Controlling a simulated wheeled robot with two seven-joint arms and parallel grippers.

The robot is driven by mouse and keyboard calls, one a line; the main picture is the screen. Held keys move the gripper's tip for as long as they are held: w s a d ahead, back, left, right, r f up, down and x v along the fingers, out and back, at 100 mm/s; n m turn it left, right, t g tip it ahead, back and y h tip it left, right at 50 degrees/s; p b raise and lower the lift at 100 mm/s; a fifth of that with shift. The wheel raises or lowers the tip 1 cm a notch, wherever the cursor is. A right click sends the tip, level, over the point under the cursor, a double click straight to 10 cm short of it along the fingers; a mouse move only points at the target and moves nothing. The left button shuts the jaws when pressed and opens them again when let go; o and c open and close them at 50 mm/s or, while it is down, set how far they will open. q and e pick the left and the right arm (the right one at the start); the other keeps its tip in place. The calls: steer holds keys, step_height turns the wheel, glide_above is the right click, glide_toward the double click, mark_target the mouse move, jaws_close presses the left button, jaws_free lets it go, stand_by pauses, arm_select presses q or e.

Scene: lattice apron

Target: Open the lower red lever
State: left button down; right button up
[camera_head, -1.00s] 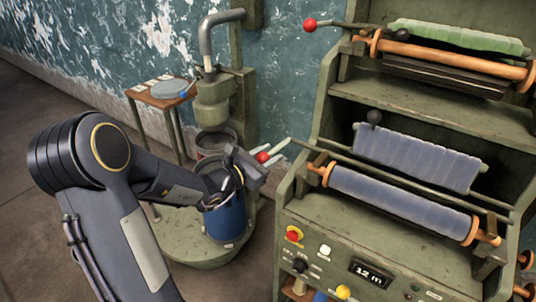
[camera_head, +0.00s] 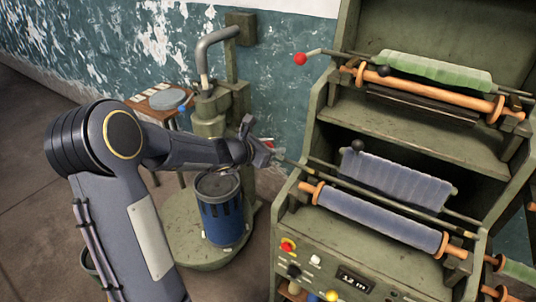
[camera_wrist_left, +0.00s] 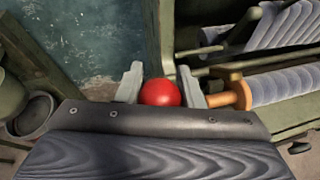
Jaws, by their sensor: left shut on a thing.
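The lower red lever ends in a red ball (camera_wrist_left: 160,92), which sits between the two pale fingers of my left gripper (camera_wrist_left: 159,88) in the left wrist view. The gripper is shut on it. In the head view my left gripper (camera_head: 268,150) is at the left side of the machine, by the lower roller, and hides most of the ball. The lever's rod (camera_head: 290,161) runs from there toward the machine. A second lever with a red ball (camera_head: 300,59) sticks out at the upper roller. My right gripper is not in view.
The green machine (camera_head: 315,130) carries blue fabric (camera_head: 390,180) below and green fabric (camera_head: 440,68) above. A blue drum (camera_head: 222,215) stands under my left forearm. A small table (camera_head: 150,100) is behind. Buttons and a display (camera_head: 355,280) are on the front.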

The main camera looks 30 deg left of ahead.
arm_select(q)
steer(key=shift+w+r, duration=0.35)
steer(key=shift+w, duration=0.25)
steer(key=shift+w+r, duration=0.3)
steer(key=shift+w, duration=0.25)
steer(key=shift+f, duration=0.25)
stand_by(0.6)
steer(key=c, duration=1.3)
jaws_free()
steer(key=shift+c, duration=0.2)
steer(key=o, duration=0.3)
steer(key=shift+w, duration=0.25)
steer(key=shift+o, duration=0.2)
steer(key=shift+s+r, duration=0.1)
